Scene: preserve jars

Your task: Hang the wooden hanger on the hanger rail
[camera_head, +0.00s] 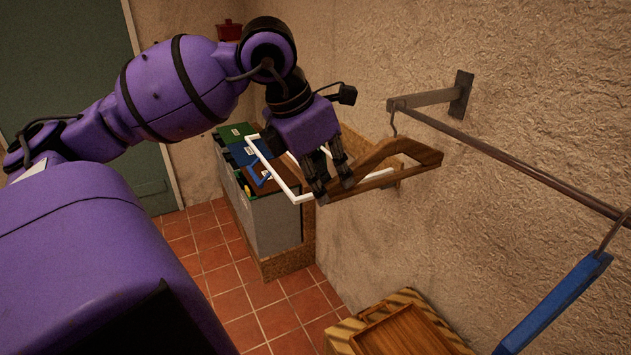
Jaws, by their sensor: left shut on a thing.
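The wooden hanger (412,149) is brown and shows at the middle right, in front of the wall. My left gripper (334,191) is shut on the left end of its wooden body. The hanger's metal hook (393,122) points up and overlaps the left end of the hanger rail (520,160) in the picture. I cannot tell whether the hook touches the rail or only lines up with it. The dark rail runs from a wall bracket (462,95) toward the lower right. My right gripper is out of view.
A blue hanger (553,303) hangs from the rail at the far right. A thin white frame (273,168) shows behind my gripper. Grey bins (275,222) stand by the wall. A wooden crate (410,332) is at the bottom. The rail's middle stretch is free.

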